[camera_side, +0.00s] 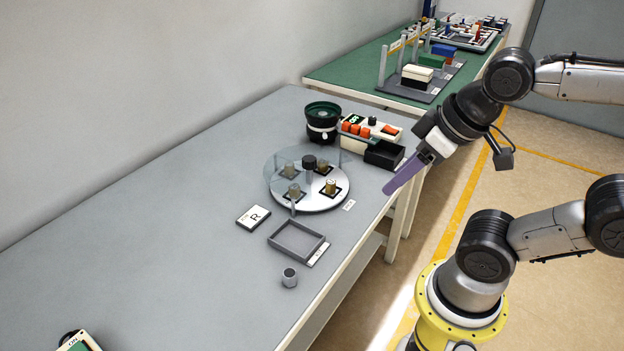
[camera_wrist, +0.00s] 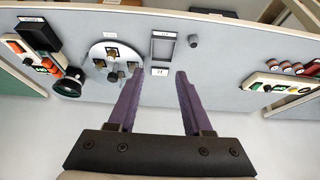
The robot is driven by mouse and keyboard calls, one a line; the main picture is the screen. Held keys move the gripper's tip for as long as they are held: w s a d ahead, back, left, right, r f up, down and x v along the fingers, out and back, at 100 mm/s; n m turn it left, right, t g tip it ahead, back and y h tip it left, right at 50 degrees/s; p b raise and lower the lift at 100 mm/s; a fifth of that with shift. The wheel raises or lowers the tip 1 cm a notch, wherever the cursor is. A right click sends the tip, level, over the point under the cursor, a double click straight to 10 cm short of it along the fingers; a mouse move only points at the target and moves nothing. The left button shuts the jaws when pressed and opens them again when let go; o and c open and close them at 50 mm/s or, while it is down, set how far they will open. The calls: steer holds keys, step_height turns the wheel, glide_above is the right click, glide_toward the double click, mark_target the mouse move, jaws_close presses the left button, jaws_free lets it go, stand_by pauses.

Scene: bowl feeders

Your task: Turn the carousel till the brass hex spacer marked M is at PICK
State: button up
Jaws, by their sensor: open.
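The carousel (camera_side: 312,203) is a pale round disc on the grey bench with a dark central knob (camera_side: 309,162). It also shows in the wrist view (camera_wrist: 105,72). Several brass spacers stand on it in dark square pockets, among them a front-right one (camera_side: 330,187) and a front-left one (camera_side: 294,191). A clear cover (camera_side: 273,165) spans part of the disc. No mark on any spacer is legible. A small white label (camera_side: 349,205) lies at the disc's front right, its text too small to read. My gripper (camera_side: 388,191) is open and empty, right of the carousel; its purple fingers are apart in the wrist view (camera_wrist: 157,75).
A dark bowl feeder (camera_side: 323,118), a control box (camera_side: 357,143) and a black bin (camera_side: 384,154) stand behind the carousel. In front are an R card (camera_side: 253,217), a grey frame (camera_side: 290,254) and a small cup (camera_side: 289,278). The bench's left part is mostly clear.

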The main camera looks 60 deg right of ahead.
stand_by(0.3)
steer(key=o, duration=0.4)
steer(key=shift+s, duration=0.15)
steer(key=shift+c, duration=0.2)
steer(key=shift+o, duration=0.7)
steer(key=r, duration=0.1)
steer(key=w+r, duration=0.1)
steer(key=r, duration=0.1)
steer(key=shift+w+r, duration=0.1)
steer(key=shift+w, duration=0.1)
steer(key=w+r, duration=0.4)
steer(key=m+g, duration=0.3)
steer(key=g, duration=0.3)
glide_above(309, 158)
step_height(309, 158, down, 12)
steer(key=r, duration=0.1)
step_height(309, 158, down, 14)
steer(key=shift+s+r, duration=0.1)
